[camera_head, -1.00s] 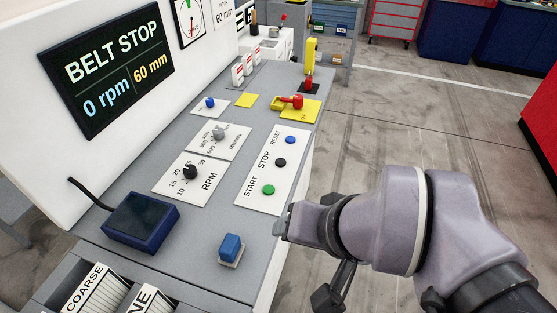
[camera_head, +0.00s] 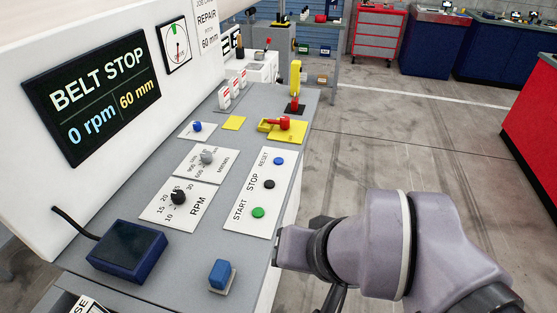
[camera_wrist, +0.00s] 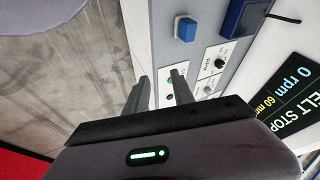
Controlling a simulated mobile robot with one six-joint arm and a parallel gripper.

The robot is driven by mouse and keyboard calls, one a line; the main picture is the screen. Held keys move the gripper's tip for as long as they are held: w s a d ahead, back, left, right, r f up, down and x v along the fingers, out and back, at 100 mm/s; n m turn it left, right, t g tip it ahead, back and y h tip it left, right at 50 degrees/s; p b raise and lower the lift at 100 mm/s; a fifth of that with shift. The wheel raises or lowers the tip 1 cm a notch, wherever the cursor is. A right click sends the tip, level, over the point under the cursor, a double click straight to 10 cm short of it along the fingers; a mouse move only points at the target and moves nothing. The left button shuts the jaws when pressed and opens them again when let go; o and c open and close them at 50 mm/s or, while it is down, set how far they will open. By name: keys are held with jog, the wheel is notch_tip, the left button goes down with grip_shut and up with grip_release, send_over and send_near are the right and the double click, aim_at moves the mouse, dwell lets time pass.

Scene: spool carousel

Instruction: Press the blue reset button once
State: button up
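The blue reset button (camera_head: 279,161) sits at the far end of a white panel (camera_head: 237,222), under the word RESET. The black stop button (camera_head: 269,184) and green start button (camera_head: 258,212) are nearer on the same panel. My gripper (camera_head: 277,246) is beside the console's right edge, nearer than the start button and apart from the reset button. In the wrist view, my gripper's two fingers (camera_wrist: 160,75) are spread with nothing between them. The green start button (camera_wrist: 170,81) partly shows there between the fingertips; the reset button cannot be made out.
Another blue knob or button (camera_head: 197,126) sits on a separate white plate. RPM (camera_head: 179,197) and mm/min (camera_head: 207,157) dials lie left of the panel. A red handle (camera_head: 279,123) stands on a yellow plate beyond it. The display (camera_head: 92,95) reads BELT STOP, 0 rpm. Open floor lies right.

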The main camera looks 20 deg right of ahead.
grip_shut()
dwell(1.4)
